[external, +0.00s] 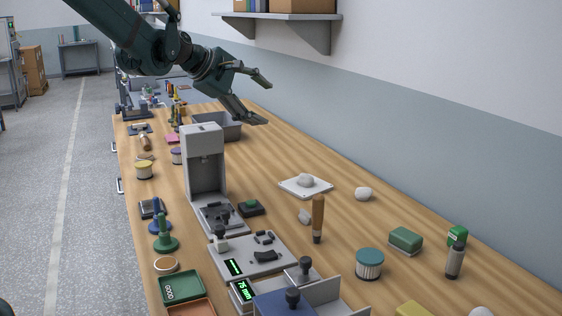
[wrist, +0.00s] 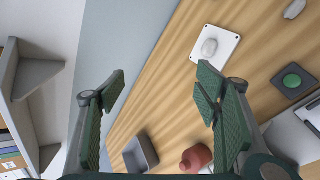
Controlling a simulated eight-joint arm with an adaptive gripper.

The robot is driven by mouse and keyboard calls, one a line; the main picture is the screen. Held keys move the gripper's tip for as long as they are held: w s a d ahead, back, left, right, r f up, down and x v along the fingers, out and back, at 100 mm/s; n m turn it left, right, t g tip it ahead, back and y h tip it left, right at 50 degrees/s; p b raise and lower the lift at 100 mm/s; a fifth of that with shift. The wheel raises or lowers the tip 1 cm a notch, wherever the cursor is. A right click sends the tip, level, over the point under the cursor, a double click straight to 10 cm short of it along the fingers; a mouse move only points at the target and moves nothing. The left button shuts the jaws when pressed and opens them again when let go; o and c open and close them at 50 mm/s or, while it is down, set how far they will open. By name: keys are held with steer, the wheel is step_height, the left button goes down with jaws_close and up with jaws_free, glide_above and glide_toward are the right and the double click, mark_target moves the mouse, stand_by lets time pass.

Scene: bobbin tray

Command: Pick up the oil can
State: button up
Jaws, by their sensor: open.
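My gripper (external: 263,100) is open and empty, high above the far half of the bench in the external view. In the wrist view its two fingers (wrist: 162,82) stand wide apart with nothing between them but bench and wall. A rounded red object (wrist: 196,157) at the bottom of the wrist view, beside the right finger, may be the oil can. The finger hides part of it, and its spout cannot be made out. I cannot make out an oil can in the external view; the grey press may hide it.
A grey bin (external: 222,127) stands below my gripper and also shows in the wrist view (wrist: 146,153). A tall grey press (external: 203,160) stands nearer the camera. A white plate (external: 320,188) bears a pale lump. A shelf (external: 285,17) juts from the wall.

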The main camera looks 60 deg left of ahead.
steer(key=s+a+f+n+y+b, duration=0.1)
steer(key=s+a+f+n, duration=0.3)
steer(key=a, duration=0.6)
steer(key=s+a+f+n+y+b, duration=0.1)
steer(key=a+f+n, duration=0.3)
steer(key=a, duration=0.7)
steer(key=shift+n+y, duration=0.3)
steer(key=shift+n, duration=0.5)
steer(key=s+f+b, duration=0.1)
steer(key=s+f, duration=0.6)
steer(key=shift+f, duration=0.1)
steer(key=s+f+n, duration=0.1)
steer(key=s+f+n+b, duration=0.1)
steer(key=n, duration=0.1)
steer(key=s+f+n+t, duration=0.1)
steer(key=f+n, duration=0.1)
steer(key=shift+s+d+f+y+b, duration=0.1)
steer(key=shift+s+d+y+b, duration=0.2)
steer(key=shift+y, duration=0.1)
steer(key=shift+s+d+f+n+t, duration=0.15)
steer(key=shift+s+f+n+t, duration=0.25)
steer(key=shift+n, duration=0.6)
steer(key=shift+b+x, duration=0.35)
steer(key=shift+x, duration=0.95)
